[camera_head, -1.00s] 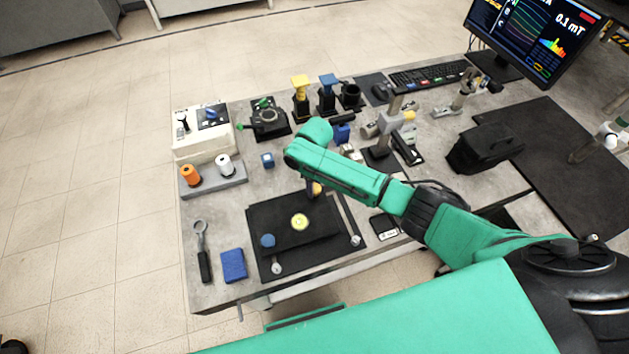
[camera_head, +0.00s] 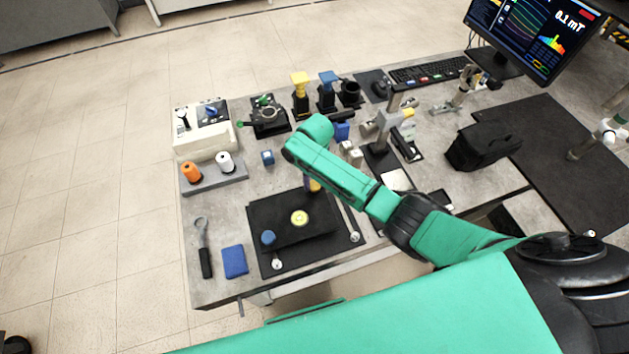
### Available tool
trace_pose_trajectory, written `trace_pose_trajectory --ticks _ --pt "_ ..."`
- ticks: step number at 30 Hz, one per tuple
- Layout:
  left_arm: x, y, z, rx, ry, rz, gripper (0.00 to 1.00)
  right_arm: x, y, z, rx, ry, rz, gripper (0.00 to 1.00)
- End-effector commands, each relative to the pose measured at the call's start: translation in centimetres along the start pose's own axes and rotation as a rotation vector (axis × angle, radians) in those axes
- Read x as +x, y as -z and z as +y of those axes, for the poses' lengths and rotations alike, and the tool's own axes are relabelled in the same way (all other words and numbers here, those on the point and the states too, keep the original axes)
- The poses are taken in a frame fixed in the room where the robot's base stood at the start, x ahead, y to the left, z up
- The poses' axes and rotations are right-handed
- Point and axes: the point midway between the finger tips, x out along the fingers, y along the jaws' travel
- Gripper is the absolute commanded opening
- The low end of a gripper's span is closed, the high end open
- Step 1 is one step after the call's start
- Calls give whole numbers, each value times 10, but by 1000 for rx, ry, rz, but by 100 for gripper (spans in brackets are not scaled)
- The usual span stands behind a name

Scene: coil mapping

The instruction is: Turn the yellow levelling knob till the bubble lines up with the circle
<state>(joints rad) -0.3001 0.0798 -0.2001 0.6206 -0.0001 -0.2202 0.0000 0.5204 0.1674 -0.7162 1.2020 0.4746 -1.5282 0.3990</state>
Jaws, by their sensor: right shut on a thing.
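The bubble level (camera_head: 299,218) is a small round yellow-green vial on a black plate (camera_head: 275,212). Bubble and circle are too small to tell apart. The yellow levelling knob (camera_head: 313,186) shows partly at the plate's far right corner, under my right gripper. A blue knob (camera_head: 268,238) stands at the plate's near left corner. My right gripper (camera_head: 311,182) points down at the yellow knob and is shut on it; its fingers are mostly hidden by my green arm. My left gripper is not in view.
A blue block (camera_head: 235,261) and a magnifier-like tool (camera_head: 203,249) lie left of the plate. An orange spool (camera_head: 191,172) and a white spool (camera_head: 224,161) stand on a grey tray. A stand (camera_head: 381,155) is close behind my right arm. The table's front edge is near the plate.

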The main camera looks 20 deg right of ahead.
Motion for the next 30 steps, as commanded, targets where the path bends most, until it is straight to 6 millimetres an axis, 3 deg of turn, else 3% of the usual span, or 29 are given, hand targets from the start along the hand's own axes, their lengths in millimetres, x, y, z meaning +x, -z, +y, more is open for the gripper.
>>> trace_pose_trajectory --ticks 11,12,14,15,25,30 --pt "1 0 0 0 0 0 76 5 -4 0 7 2 -13 0" --pt "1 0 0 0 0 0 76 5 -4 0 7 2 -13 50" --pt "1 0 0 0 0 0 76 4 -4 0 6 2 -12 73" --pt "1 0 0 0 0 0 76 4 -4 0 6 2 -11 76" --pt "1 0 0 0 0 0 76 0 -1 0 5 1 -5 76" --pt "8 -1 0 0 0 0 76 -23 0 0 5 2 -1 76"
